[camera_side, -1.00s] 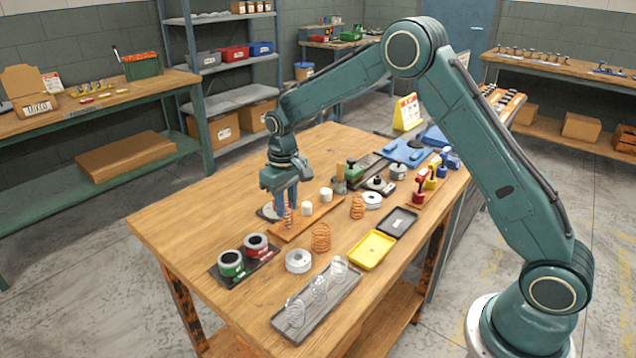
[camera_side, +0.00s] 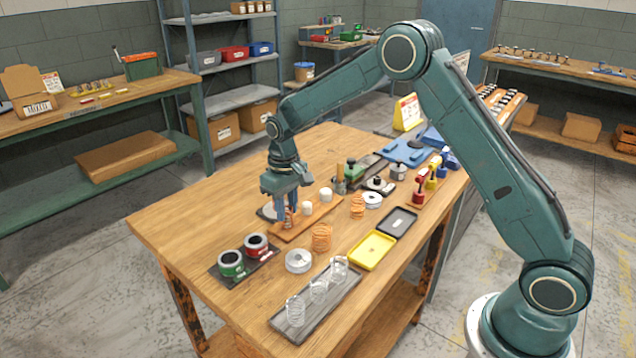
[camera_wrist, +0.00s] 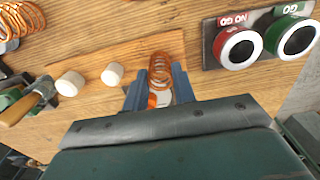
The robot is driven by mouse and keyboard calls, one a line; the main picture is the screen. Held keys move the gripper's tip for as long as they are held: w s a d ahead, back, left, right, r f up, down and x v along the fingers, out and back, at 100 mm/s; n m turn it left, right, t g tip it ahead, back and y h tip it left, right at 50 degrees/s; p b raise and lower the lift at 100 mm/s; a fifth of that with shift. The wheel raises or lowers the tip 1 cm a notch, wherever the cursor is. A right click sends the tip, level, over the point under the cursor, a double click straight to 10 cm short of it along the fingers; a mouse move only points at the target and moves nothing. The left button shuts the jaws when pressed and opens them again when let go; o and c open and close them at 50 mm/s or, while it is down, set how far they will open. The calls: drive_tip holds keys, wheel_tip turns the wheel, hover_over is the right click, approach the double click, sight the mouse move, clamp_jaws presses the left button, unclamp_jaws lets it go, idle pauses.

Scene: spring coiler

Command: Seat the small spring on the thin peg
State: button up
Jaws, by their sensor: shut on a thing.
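My gripper (camera_side: 286,210) points down over the left end of a wooden peg board (camera_side: 318,213). Its blue fingers are shut on a small copper spring (camera_side: 289,219), which stands roughly upright low over the board. In the wrist view the spring (camera_wrist: 160,69) sits between the fingertips (camera_wrist: 158,82), with a white and orange patch showing just below it. The thin peg is not clearly visible; I cannot tell whether the spring is around it. Two white pegs, one nearer (camera_side: 307,208) and one farther (camera_side: 326,194), stand on the board beside the gripper.
A larger copper spring (camera_side: 321,237) and another (camera_side: 357,206) stand near the board. Red and green ring gauges (camera_side: 231,264) are in front. A grey tray (camera_side: 285,320) holds clear springs. A yellow tray (camera_side: 371,250) lies to the right. The table's left side is bare.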

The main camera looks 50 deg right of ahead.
idle(0.4)
drive_tip(key=o, duration=1.2)
drive_tip(key=shift+c, duration=0.2)
drive_tip(key=shift+r, duration=3.1)
drive_tip(key=shift+r, duration=2.5)
